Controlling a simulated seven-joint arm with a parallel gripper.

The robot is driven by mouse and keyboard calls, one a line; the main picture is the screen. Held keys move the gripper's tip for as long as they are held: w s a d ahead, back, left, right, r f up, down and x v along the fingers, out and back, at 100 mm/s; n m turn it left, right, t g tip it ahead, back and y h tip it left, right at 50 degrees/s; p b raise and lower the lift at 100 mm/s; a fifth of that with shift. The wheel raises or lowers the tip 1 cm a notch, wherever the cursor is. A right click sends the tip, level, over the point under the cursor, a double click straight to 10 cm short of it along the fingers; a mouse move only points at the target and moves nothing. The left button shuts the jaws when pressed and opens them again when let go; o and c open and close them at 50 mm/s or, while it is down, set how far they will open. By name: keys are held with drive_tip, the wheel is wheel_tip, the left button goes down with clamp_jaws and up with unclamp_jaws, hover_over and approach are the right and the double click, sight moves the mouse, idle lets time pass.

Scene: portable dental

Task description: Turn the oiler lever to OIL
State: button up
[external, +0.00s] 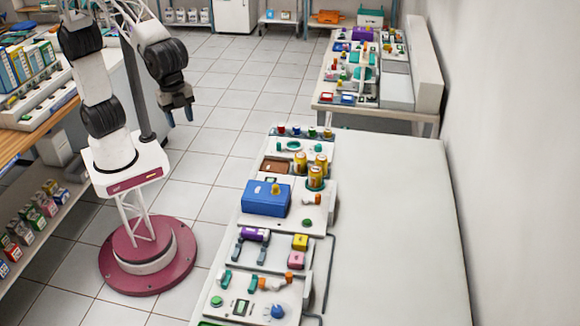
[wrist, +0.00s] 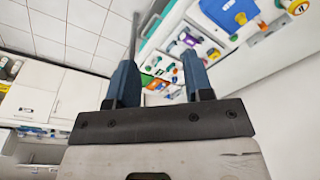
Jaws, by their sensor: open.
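My gripper (external: 180,116) hangs in the air to the left of the long white bench (external: 405,220), well apart from it. Its two blue fingers stand apart with nothing between them in the wrist view (wrist: 162,80). The bench carries a row of panels with small coloured knobs, levers and blocks. I cannot tell which of these is the oiler lever, and no OIL marking is readable. Possible levers are the teal handles (external: 225,279) and the grey handles under a purple block (external: 255,235). A blue box (external: 266,198) sits farther up the row.
Several gold canisters (external: 316,177) stand upright beside the blue box. Thin dark rails (external: 331,262) edge the panels. A second bench with more devices (external: 350,70) is at the back, and shelving (external: 40,215) is at left. The bench's right half and the tiled floor between are clear.

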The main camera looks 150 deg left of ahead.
drive_tip(key=w+a+f, duration=0.4)
drive_tip(key=w+a, duration=0.3)
drive_tip(key=a, duration=0.1)
drive_tip(key=w+a+f, duration=0.4)
drive_tip(key=w+a, duration=0.3)
drive_tip(key=a, duration=0.1)
drive_tip(key=g, duration=0.1)
hover_over(318, 195)
wheel_tip(318, 195, down, 14)
drive_tip(key=shift+f, duration=0.1)
drive_tip(key=shift+d+f, duration=0.1)
drive_tip(key=shift+f, duration=3.75)
drive_tip(key=shift+c, duration=0.5)
